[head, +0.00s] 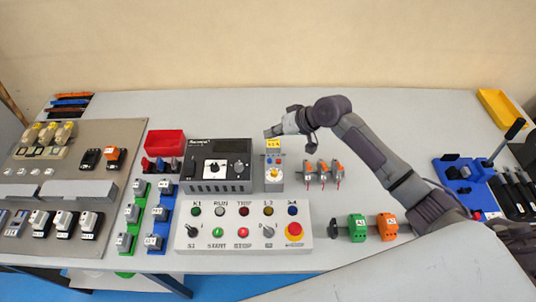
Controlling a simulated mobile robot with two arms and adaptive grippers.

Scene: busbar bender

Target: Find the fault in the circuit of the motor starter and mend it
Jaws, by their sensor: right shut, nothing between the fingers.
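The grey mounting plate (85,140) at the left carries several devices of the circuit. The control panel (246,237) at the front middle has a row of lamps marked K1, RUN, TRIP and more. Below them are START (218,232) and STOP (242,232) buttons, selector knobs and a red emergency stop (294,231). A black and grey instrument with a dial (216,167) stands behind the panel. A small grey tester with a yellow display (273,173) stands beside it. My right gripper (269,132) is shut and empty, above the table behind the tester. My left gripper is out of view.
A red bin (165,142) stands behind green and blue racks (160,217) of small grey parts. Several orange-grey parts (324,172) lie right of the tester. Green (356,228) and orange (387,226) blocks stand right of the panel. A blue holder (462,171) and yellow tray (503,109) are far right.

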